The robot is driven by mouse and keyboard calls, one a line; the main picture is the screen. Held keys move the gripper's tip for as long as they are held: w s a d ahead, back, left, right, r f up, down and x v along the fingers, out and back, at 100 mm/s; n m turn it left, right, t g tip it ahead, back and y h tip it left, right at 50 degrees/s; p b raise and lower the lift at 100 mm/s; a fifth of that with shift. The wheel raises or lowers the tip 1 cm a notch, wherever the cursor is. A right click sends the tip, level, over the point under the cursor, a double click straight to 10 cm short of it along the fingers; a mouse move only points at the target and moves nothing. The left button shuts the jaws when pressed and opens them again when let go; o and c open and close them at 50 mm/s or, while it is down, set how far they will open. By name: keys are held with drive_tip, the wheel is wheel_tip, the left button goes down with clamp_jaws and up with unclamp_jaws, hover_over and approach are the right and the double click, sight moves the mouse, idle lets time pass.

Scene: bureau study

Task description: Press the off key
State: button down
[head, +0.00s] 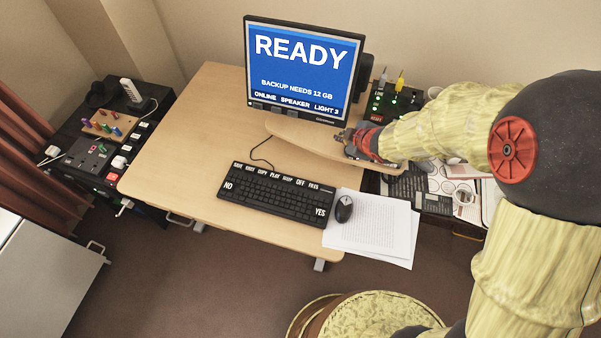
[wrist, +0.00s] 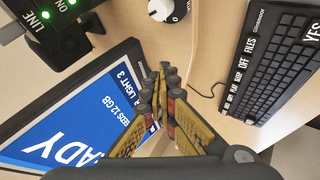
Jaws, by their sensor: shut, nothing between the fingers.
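The off key is at the top edge of the black keyboard (head: 262,194), in a row of white-lettered keys; its label OFF (head: 300,182) is second from the right, beside FILES. In the wrist view the OFF label (wrist: 243,63) shows on the keyboard (wrist: 279,72) at the right. My gripper (head: 349,138) is at the desk's right side, near the monitor's lower right corner, above and to the right of the keyboard and apart from it. In the wrist view its fingertips (wrist: 163,70) are together, with nothing between them.
The monitor (head: 302,66) reads READY and stands behind the keyboard. A mouse (head: 344,208) lies on papers (head: 375,235) at the right. A switch box with green lights (head: 393,100) is at the back right. The desk's left part (head: 190,140) is clear.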

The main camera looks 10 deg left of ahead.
drive_tip(key=s+a+f+n+g+y+p, duration=0.25)
drive_tip(key=s+a+f, duration=0.2)
drive_tip(key=a, duration=0.35)
drive_tip(key=n+g+y+p, duration=0.1)
drive_tip(key=n+y, duration=0.1)
drive_tip(key=n, duration=0.1)
hover_over(300, 185)
wheel_tip(300, 185, down, 3)
drive_tip(key=shift+a+f+h, duration=0.1)
drive_tip(key=shift+h, duration=0.15)
wheel_tip(300, 185, down, 9)
drive_tip(key=b, duration=0.7)
drive_tip(key=shift+r, duration=0.2)
drive_tip(key=shift+f, duration=0.1)
drive_tip(key=shift+f+b, duration=0.3)
drive_tip(key=shift+b, duration=0.1)
